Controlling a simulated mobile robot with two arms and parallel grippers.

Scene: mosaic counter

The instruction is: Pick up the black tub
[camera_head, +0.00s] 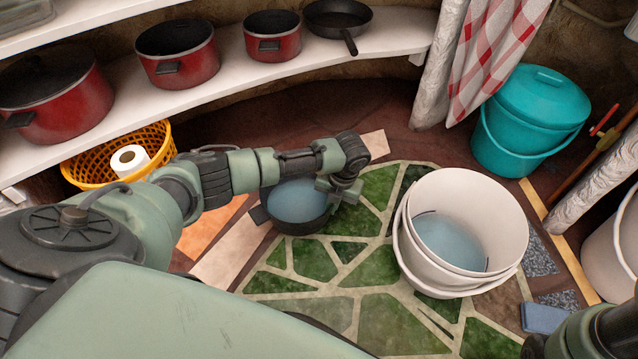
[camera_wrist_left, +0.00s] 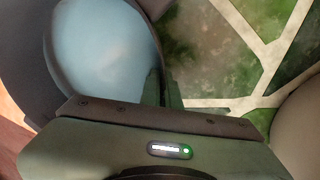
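The black tub (camera_head: 297,226) is a low round dark vessel with pale blue contents, at the centre of the head view. It also fills the upper left of the left wrist view (camera_wrist_left: 35,75). My left gripper (camera_head: 338,190) is at the tub's right rim. In the left wrist view its fingers (camera_wrist_left: 163,88) are close together, one inside the tub and one outside, with the tub's wall between them. I cannot tell whether the tub is clear of the floor. My right gripper is not in view; only a dark part of my right arm shows at the bottom right.
A white bucket (camera_head: 405,240) with pale blue contents stands right of the tub on green mosaic. A teal lidded bucket (camera_head: 525,125) is at the back right. A yellow basket (camera_head: 85,167) holding a paper roll is at left. A shelf (camera_head: 400,28) carries red pots and a pan.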

